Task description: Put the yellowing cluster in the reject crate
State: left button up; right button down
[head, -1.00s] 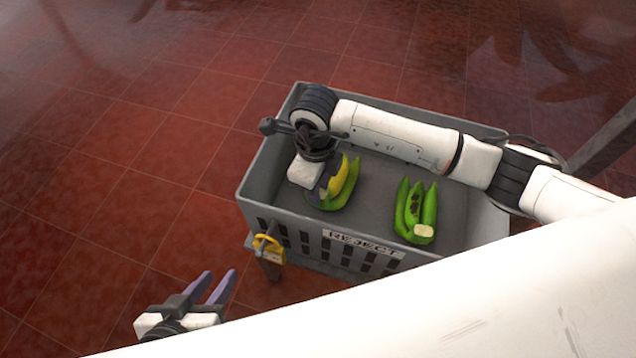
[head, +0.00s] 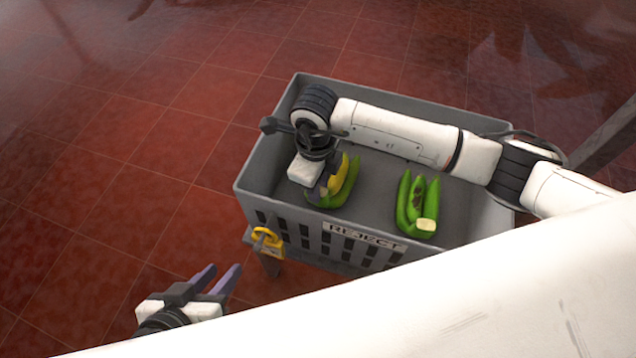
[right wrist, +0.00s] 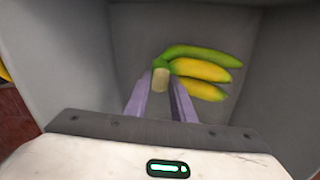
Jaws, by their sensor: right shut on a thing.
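The yellowing cluster (head: 338,177), with yellow and green fingers, is inside the grey reject crate (head: 365,242), towards its left end. My right gripper (head: 322,187) reaches down into the crate and is shut on the cluster's stem. The right wrist view shows the cluster (right wrist: 203,69) beyond the purple fingertips of the right gripper (right wrist: 161,85), with the pale stem end between them. Whether the cluster rests on the crate floor is hard to tell. My left gripper (head: 222,279) is open and empty, outside the crate at the lower left.
A green cluster with dark marks (head: 417,203) lies in the right part of the crate. Red tiled floor surrounds the crate. A grey post (head: 606,150) stands at the right.

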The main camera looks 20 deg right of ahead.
pick_arm(q)
jog(key=shift+f, duration=0.2)
pick_arm(e)
jog(key=shift+f, duration=0.2)
jog(key=c, duration=1.6)
grip_release()
jog(key=shift+o, duration=0.8)
jog(key=shift+s+f, duration=0.1)
jog(key=shift+f, duration=0.05)
pick_arm(q)
jog(key=s+a+r+t+y+p, duration=0.1)
jog(key=a+r+p, duration=0.2)
jog(key=r+p, duration=0.5)
jog(key=shift+s+a+p, duration=0.35)
jog(key=shift+p, duration=2.85)
pick_arm(e)
notch_tip(320, 180, up, 28)
jog(key=shift+a, duration=0.15)
pick_arm(q)
jog(key=shift+r, duration=0.15)
pick_arm(e)
jog(key=shift+s, duration=0.1)
